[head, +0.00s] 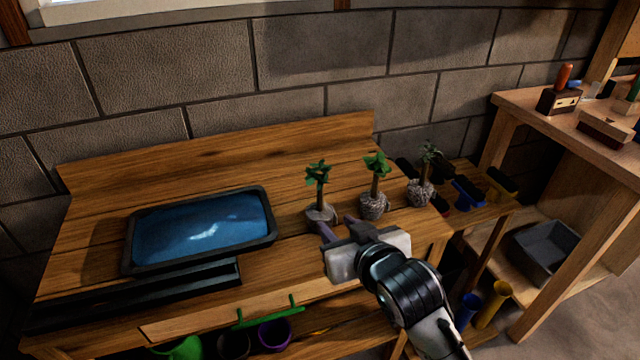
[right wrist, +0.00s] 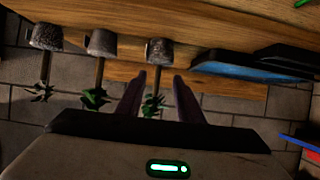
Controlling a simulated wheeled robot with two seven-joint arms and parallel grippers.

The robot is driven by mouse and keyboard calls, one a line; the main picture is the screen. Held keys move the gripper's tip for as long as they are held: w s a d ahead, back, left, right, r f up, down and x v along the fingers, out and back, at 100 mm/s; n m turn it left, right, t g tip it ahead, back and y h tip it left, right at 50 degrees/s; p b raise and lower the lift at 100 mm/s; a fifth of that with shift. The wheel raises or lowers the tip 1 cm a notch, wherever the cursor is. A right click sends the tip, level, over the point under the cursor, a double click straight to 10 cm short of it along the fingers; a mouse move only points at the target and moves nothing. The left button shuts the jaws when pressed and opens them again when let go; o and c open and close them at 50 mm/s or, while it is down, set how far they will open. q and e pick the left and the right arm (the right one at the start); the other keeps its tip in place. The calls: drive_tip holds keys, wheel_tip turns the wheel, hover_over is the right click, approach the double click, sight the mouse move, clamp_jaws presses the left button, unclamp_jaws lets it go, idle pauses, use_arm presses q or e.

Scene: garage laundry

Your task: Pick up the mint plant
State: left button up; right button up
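Three small potted plants stand in a row on the wooden bench; I cannot tell for sure which is the mint. The left one (head: 319,177) has green leaves and a pale root ball or pot, the middle one (head: 376,168) has brighter leaves, and the right one (head: 428,156) is darker. My right gripper (head: 336,224) is open just in front of the left and middle plants. In the right wrist view, turned upside down, the left plant (right wrist: 157,49) shows between the two fingers, with nothing gripped. My left gripper is not in view.
A black tray of blue water (head: 131,243) lies to the left on the bench. A green-handled item (head: 268,313) is at the front edge. Coloured tools (head: 467,192) and a side shelf with a grey bin (head: 541,252) stand to the right. A block wall is behind.

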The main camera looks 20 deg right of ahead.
sight(321, 201)
drive_tip(key=shift+t, duration=0.4)
drive_tip(key=w, duration=0.5)
drive_tip(key=shift+w+a+r, duration=0.15)
drive_tip(key=shift+w+a, duration=0.05)
drive_tip(key=shift+w, duration=0.2)
drive_tip(key=x, duration=0.5)
drive_tip(key=shift+w+d+f, duration=0.1)
drive_tip(key=shift+w+f, duration=0.1)
drive_tip(key=shift+f, duration=0.2)
clamp_jaws()
